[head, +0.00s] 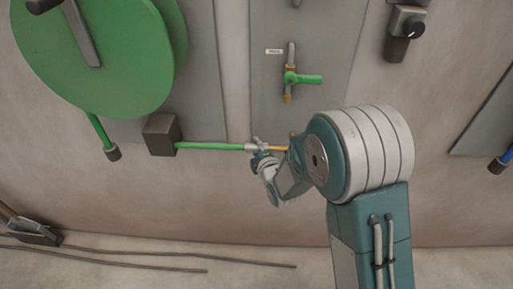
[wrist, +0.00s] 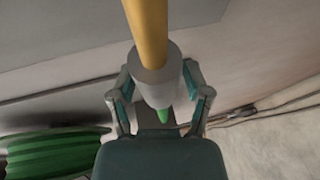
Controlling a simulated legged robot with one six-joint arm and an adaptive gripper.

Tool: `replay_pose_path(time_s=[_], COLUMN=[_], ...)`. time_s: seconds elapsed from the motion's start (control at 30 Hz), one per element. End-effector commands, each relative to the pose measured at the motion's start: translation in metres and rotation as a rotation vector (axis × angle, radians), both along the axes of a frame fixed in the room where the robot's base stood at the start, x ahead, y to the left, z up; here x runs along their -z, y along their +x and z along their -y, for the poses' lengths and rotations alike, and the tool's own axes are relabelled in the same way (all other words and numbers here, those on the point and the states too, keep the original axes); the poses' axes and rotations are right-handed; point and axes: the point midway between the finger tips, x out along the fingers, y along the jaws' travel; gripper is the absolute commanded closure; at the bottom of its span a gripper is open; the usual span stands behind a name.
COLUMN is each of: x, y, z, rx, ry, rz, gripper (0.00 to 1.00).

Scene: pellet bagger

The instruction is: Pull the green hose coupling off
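In the head view a green hose (head: 210,146) runs right from a dark box to a grey coupling piece at its end. A yellow-brass pipe (head: 279,148) continues to the right. My gripper (head: 259,147) is at this joint, with its fingers around the coupling. In the wrist view the brass pipe (wrist: 147,22) enters a grey collar (wrist: 155,75), and a green tip (wrist: 165,116) shows below it. My gripper's two fingers (wrist: 160,95) stand on either side of the collar, close to it. The collar hides part of the fingers, so contact is unclear.
A green-handled valve (head: 292,78) is on the grey wall panel above. A large green reel (head: 105,50) is at upper left, and the dark box (head: 161,135) is below it. Dark cables (head: 130,258) lie along the floor. The wall below the hose is clear.

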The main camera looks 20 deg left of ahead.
Motion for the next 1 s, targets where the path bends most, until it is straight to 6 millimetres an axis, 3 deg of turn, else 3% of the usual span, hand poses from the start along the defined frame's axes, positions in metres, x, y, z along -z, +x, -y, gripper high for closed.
replay_pose_path(time_s=[0.03,0.07,0.1,0.3,0.6,0.93,0.97,1.0], x=[0.000,0.000,0.000,0.001,0.002,0.003,0.003,0.003], y=[0.000,0.000,0.000,-0.001,-0.011,-0.012,-0.012,-0.013], z=[0.000,0.001,0.001,-0.003,-0.045,-0.049,-0.049,-0.049], rx=[0.000,0.000,0.000,0.000,-0.003,-0.003,-0.003,-0.003], ry=[0.000,0.000,0.001,-0.001,-0.003,-0.005,-0.005,-0.005], rz=[0.000,0.000,-0.001,-0.002,-0.004,-0.005,-0.005,-0.005], gripper=[0.80,0.94,1.00,1.00,1.00,1.00,0.49,0.31])
